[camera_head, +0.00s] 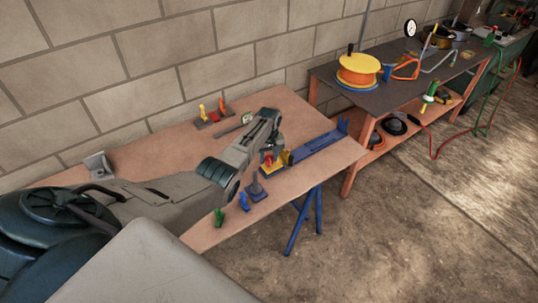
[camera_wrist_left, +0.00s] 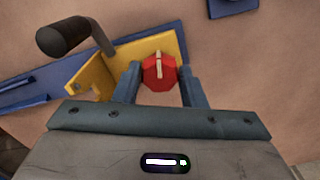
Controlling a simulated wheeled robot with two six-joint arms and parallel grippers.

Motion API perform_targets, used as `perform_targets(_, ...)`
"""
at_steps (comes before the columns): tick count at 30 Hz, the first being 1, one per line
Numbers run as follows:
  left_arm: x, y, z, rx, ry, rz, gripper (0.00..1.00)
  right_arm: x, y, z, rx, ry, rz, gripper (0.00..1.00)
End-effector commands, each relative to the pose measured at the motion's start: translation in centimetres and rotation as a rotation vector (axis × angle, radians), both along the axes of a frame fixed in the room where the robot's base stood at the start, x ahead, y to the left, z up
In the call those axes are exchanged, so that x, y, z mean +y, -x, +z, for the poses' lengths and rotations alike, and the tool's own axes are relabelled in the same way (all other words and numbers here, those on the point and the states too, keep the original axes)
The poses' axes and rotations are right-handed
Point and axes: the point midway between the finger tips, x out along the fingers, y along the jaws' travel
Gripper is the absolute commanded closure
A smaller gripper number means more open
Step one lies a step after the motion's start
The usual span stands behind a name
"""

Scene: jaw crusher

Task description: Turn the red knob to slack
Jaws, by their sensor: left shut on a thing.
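The red knob (camera_wrist_left: 153,74) has several flat sides and a pale pointer bar across its face. It sits at a yellow bracket (camera_wrist_left: 160,44) on a blue rail (camera_wrist_left: 30,92). In the left wrist view my left gripper (camera_wrist_left: 160,77) has one finger on each side of the knob and is shut on it. In the head view my left arm reaches over the table and the left gripper (camera_head: 270,158) is at the knob, which it partly hides. A dark crank handle (camera_wrist_left: 66,37) stands beside the bracket. My right gripper is not in view.
The wooden table (camera_head: 310,115) also holds small green (camera_head: 219,216) and blue pieces, a grey bracket (camera_head: 98,165) and a yellow-and-red fixture (camera_head: 212,115). A dark bench (camera_head: 400,85) with an orange reel (camera_head: 358,70) stands to the right. A block wall is behind.

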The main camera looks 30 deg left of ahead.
Motion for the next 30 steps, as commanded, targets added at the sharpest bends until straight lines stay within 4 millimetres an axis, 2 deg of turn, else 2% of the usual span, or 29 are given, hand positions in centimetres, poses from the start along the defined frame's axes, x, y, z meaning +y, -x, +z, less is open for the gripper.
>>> perform_targets(12, 0.19, -0.14, 0.29, -0.004, -0.003, 0.2, 0.85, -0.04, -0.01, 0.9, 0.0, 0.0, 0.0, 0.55)
perform_targets(29, 0.2, -0.15, 0.26, -0.005, -0.003, 0.233, 0.85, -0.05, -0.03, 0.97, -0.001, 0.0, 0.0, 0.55)
perform_targets(30, 0.2, -0.15, 0.26, -0.005, -0.003, 0.233, 0.6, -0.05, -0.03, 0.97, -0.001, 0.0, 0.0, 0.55)
